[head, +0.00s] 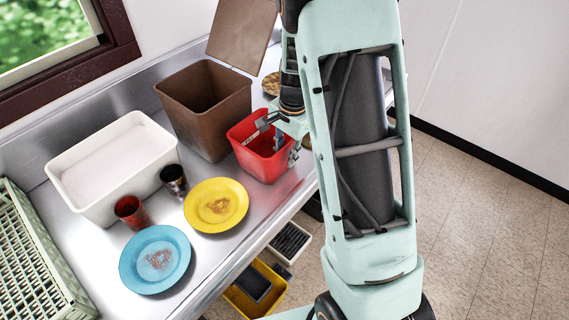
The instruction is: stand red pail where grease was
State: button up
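The red pail (256,160) is an open square tub standing upright on the steel counter, near its front edge at the right. My gripper (281,143) is at the pail's right side, with its fingers down around the rim. The arm hides part of that side, so I cannot tell whether the fingers close on the wall. Brown, greasy-looking residue lies on the blue plate (134,279) and the yellow plate (194,215). I see no separate patch that I can name as the grease's place.
A brown bin (213,130) with its lid raised stands behind the pail. A white tub (78,163), red cup (130,212), dark cup (174,181) and pale green rack (42,245) stand left. A brown-patterned plate (270,82) is partly hidden. A yellow crate (235,301) is below the counter.

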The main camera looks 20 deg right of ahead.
notch_tip(320, 180, up, 7)
jog(key=shift+s+d+f, duration=0.2)
jog(key=shift+s+d, duration=0.05)
jog(key=shift+s, duration=0.05)
jog(key=shift+a, duration=0.1)
